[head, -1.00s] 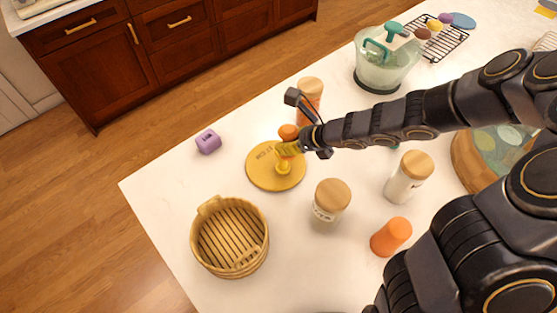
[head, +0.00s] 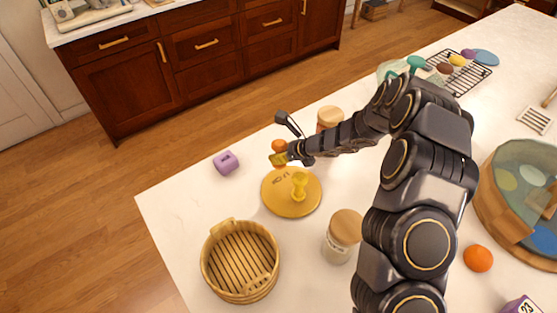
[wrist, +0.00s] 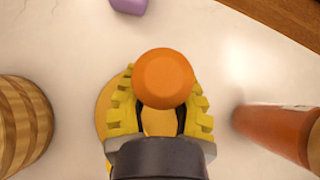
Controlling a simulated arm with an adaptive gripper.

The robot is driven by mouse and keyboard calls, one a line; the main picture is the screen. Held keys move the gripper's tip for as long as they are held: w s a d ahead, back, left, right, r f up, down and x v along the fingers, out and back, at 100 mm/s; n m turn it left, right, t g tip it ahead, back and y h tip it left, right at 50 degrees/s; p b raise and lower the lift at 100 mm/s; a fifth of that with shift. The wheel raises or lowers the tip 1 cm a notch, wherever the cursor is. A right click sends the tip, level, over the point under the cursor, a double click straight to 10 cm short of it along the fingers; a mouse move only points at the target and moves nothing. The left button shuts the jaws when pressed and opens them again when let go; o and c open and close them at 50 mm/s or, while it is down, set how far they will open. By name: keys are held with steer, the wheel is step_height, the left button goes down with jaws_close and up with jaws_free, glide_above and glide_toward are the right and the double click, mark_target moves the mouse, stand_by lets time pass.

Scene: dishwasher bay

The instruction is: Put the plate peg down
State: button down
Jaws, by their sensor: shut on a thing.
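I take the orange, round-topped peg (head: 279,146) to be the plate peg. My gripper (head: 281,158) is shut on it, with the peg's lower end showing below the fingers. In the wrist view the peg's round top (wrist: 163,78) stands between my yellow fingers (wrist: 160,110). A round golden-yellow plate (head: 280,205) with a yellow post (head: 299,186) at its middle lies flat on the counter. My gripper is over or just beyond its far rim. I cannot tell whether the peg's lower end touches anything.
A purple block (head: 226,162) sits left of my gripper, near the counter edge. A slatted wooden basket (head: 243,285) is in front left. A wood-lidded jar (head: 331,116) stands behind right, another (head: 343,232) in front right. White counter (head: 180,205) is bare at left.

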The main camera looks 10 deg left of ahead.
steer(key=shift+w+a+f, duration=0.2)
steer(key=shift+w+f, duration=0.3)
steer(key=shift+f, duration=1.65)
steer(key=shift+f, duration=0.1)
steer(key=c, duration=1)
jaws_free()
steer(key=shift+c, duration=0.2)
